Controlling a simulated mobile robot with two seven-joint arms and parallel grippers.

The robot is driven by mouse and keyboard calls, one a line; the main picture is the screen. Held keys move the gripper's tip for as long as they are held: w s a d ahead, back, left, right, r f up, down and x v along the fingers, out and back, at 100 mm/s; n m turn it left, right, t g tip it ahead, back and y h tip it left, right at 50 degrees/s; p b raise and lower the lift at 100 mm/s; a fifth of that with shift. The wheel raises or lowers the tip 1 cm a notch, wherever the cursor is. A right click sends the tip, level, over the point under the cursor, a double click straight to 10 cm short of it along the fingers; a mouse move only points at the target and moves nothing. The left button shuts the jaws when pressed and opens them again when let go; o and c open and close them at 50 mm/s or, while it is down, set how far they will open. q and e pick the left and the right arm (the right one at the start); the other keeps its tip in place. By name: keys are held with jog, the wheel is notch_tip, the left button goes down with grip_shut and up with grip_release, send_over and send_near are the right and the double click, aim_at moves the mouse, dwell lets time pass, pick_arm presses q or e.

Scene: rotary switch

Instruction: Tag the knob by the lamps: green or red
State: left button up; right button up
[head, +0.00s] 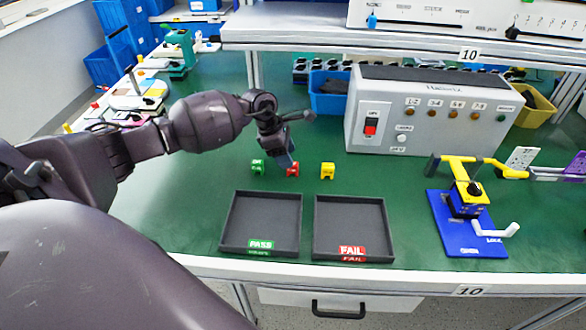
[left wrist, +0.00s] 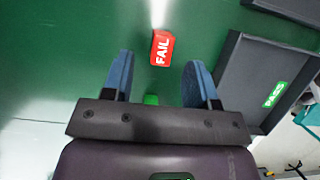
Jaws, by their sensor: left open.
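In the head view, a green tag (head: 257,166), a red tag (head: 292,169) and a yellow tag (head: 327,171) stand in a row on the green mat. My left gripper (head: 288,157) points down, open and empty, just above the red tag. In the left wrist view the red tag (left wrist: 162,48), marked FAIL, lies beyond the open fingertips. A black knob (head: 475,188) sits on a blue and yellow switch (head: 466,203) in a stand. Small round lamps (head: 455,117) line the grey box; I cannot tell which are lit. My right gripper is out of view.
A PASS tray (head: 229,222) and a FAIL tray (head: 320,225) lie empty at the front. The grey box (head: 425,142) stands at the back, with blue (head: 325,102) and yellow bins beside it. The switch's blue base (head: 455,240) is at right. The mat left of the trays is clear.

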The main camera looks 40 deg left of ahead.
aim_at(293, 169)
pick_arm(q)
jog(key=x, duration=0.5)
jog(key=shift+s, duration=0.15)
jog(key=c, duration=1)
